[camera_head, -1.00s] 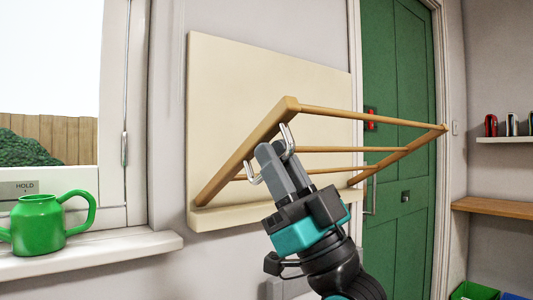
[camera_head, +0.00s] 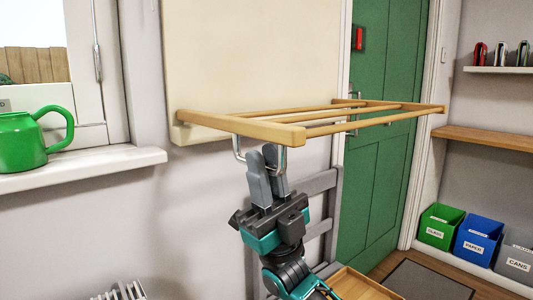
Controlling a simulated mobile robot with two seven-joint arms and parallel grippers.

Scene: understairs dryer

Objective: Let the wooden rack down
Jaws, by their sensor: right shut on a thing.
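The wooden rack (camera_head: 240,126) sticks out from a cream wall board (camera_head: 250,55), with its frame and rails now lying about level. A U-shaped metal handle (camera_head: 237,148) hangs under the rack's near side bar, close to its front left corner. My right gripper (camera_head: 267,162) is below that bar, pointing up, with its fingers shut on the handle. The fingers hide part of the handle. My left gripper is not in view.
A green watering can (camera_head: 20,142) stands on the window sill (camera_head: 80,168) at the left. A grey slatted frame (camera_head: 315,205) is below the rack. A green door (camera_head: 375,150), a wooden shelf (camera_head: 490,138) and several bins (camera_head: 478,240) are at the right.

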